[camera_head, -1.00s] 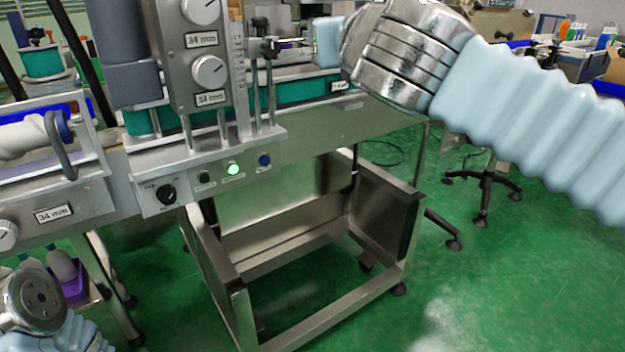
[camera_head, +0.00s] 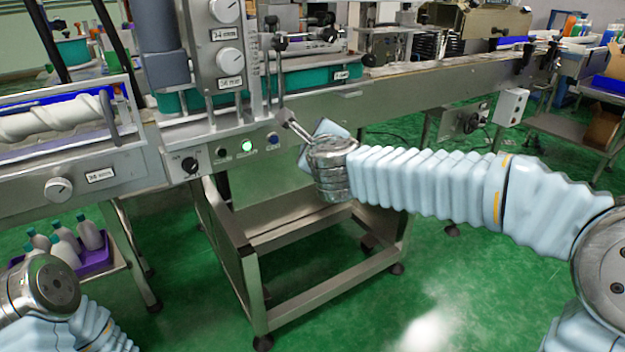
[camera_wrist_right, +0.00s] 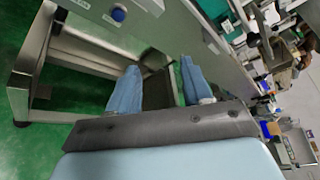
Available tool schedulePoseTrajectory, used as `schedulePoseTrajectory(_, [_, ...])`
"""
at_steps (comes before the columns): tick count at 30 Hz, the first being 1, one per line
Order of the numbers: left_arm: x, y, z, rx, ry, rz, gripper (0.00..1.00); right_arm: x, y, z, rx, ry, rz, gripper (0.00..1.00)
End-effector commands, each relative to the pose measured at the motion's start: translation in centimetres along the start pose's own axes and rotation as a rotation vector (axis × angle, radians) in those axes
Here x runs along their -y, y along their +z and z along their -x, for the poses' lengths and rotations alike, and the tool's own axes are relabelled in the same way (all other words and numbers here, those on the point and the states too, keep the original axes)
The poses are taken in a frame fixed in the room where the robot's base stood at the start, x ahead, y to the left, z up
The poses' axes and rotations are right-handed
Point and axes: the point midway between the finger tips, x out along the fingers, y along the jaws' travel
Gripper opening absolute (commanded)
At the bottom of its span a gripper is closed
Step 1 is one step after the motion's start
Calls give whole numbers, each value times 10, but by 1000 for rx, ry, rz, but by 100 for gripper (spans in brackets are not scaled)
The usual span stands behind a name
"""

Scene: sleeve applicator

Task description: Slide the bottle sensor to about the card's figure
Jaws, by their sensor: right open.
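What looks like the bottle sensor's black clamp (camera_head: 280,42) sits on an upright rod above the conveyor, clear of the gripper. A vertical scale (camera_head: 255,70) stands left of it. Several small cards show, one by the lower dial (camera_head: 229,83); their figures are too blurred to read surely. My left gripper is out of view.
A control panel carries a lit green button (camera_head: 246,146) and a blue button (camera_head: 272,139). The conveyor (camera_head: 440,85) runs off to the right. A metal frame (camera_head: 310,225) stands under the machine. A purple crate (camera_head: 97,258) with bottles is at the left.

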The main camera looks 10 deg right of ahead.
Motion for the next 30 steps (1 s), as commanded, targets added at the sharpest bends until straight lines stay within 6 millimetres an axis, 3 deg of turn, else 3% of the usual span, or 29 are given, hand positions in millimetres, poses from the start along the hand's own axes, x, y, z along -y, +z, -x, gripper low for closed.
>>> schedulePoseTrajectory(9, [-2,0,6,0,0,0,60,-55,-30,-30,-16,90,238,50])
schedulePoseTrajectory(15, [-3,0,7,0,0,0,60,-75,-42,-38,-16,125,322,50])
schedulePoseTrajectory(30, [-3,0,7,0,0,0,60,-81,-45,-40,-14,135,347,50])
